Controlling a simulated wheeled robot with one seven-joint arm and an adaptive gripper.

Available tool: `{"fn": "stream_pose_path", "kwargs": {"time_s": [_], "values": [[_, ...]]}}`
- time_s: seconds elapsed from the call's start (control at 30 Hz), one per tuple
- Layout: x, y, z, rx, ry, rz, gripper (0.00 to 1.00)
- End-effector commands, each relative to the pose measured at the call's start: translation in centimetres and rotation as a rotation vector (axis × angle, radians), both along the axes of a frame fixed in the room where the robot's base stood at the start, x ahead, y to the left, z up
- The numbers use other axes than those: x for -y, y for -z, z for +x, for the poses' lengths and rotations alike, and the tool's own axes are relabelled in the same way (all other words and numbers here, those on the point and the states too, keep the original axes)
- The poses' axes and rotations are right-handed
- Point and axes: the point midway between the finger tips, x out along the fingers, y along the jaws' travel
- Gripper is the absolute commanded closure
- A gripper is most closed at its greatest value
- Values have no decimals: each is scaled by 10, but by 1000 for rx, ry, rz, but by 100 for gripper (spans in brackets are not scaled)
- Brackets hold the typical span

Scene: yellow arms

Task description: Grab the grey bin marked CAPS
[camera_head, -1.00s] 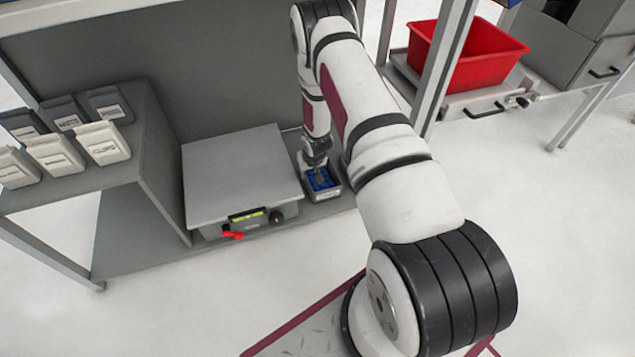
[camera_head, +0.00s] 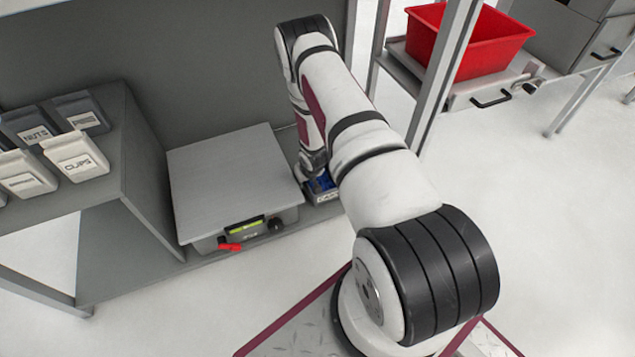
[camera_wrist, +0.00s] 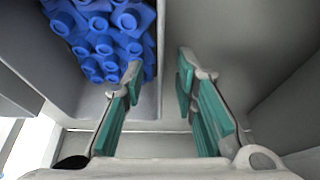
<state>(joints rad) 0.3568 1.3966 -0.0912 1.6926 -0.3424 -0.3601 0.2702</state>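A small grey bin (camera_head: 327,197) with blue caps inside stands on the shelf, right of the flat-topped scale. A pale label shows on its front, too small to read surely. In the wrist view the blue caps (camera_wrist: 110,38) fill the bin's upper left part, beside a grey wall (camera_wrist: 160,45). My gripper (camera_wrist: 159,75) is open, with its teal-padded fingers apart and nothing clamped. The left fingertip overlaps the caps' side and the wall runs toward the gap; contact cannot be told. In the head view my gripper (camera_head: 316,176) is at the bin, partly hidden by my arm.
The scale (camera_head: 230,180), with a red part at its front, stands close left of the bin. A red bin (camera_head: 468,45) stands at the right beyond a metal post (camera_head: 440,85). The floor at right is clear.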

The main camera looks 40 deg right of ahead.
Motion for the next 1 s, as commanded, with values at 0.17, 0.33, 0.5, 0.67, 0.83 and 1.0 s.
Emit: {"fn": "stream_pose_path", "kwargs": {"time_s": [0.17, 0.33, 0.5, 0.67, 0.83, 1.0], "values": [[0, -1, 0, 0, 0, 0, 100], [0, -1, 0, 0, 0, 0, 100], [0, -1, 1, 1, 0, 0, 100], [0, -2, 1, 1, 0, 0, 100], [0, -9, 1, 2, 1, 0, 100], [0, -25, 1, 1, 2, 0, 100]]}}
